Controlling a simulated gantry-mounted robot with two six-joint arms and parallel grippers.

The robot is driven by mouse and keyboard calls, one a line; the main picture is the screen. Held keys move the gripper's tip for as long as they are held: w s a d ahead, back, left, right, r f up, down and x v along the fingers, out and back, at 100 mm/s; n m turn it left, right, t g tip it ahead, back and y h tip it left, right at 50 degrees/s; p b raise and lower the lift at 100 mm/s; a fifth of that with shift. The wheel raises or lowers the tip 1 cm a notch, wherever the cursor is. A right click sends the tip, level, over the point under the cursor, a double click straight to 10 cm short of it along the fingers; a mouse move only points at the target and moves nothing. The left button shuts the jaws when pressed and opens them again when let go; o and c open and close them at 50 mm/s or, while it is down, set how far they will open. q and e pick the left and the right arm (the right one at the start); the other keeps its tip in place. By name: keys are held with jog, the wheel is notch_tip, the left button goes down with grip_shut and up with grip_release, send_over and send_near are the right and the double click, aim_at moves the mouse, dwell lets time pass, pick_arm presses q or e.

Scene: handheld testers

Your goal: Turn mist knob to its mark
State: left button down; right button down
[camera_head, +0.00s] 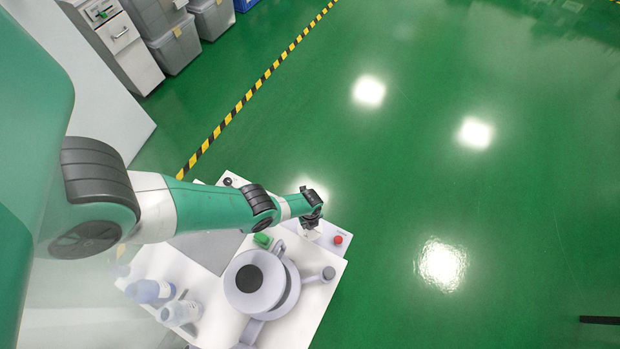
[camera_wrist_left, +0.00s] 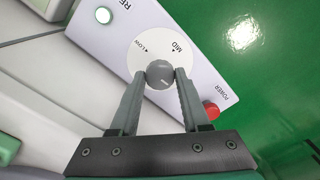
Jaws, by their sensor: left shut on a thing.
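The mist knob (camera_wrist_left: 160,76) is a round grey knob with a light pointer line, on a white dial (camera_wrist_left: 150,45) marked LOW and MID. My left gripper (camera_wrist_left: 161,80) is shut on the knob, one finger on each side. The lower part of the dial is hidden behind the knob and fingers. In the head view my left gripper (camera_head: 311,217) is over the panel at the table's far right, and the knob is hidden under it. My right gripper is not in view.
A red button (camera_wrist_left: 211,110) labelled POWER sits right of the dial; it also shows in the head view (camera_head: 338,239). A lit green-white button (camera_wrist_left: 103,15) is on the same panel. A round grey device (camera_head: 255,283) and bottles (camera_head: 150,291) stand on the white table.

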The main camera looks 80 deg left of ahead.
pick_arm(q)
jog(key=n, duration=0.3)
jog(key=shift+n, duration=0.4)
jog(key=n, duration=0.4)
jog(key=shift+n+b, duration=0.3)
jog(key=shift+b, duration=0.05)
jog(key=n, duration=0.4)
jog(key=shift+n, duration=0.3)
jog(key=n, duration=1.3)
jog(key=shift+n, duration=0.3)
jog(key=n, duration=0.4)
jog(key=shift+s+f, duration=0.1)
jog(key=shift+n, duration=2.1)
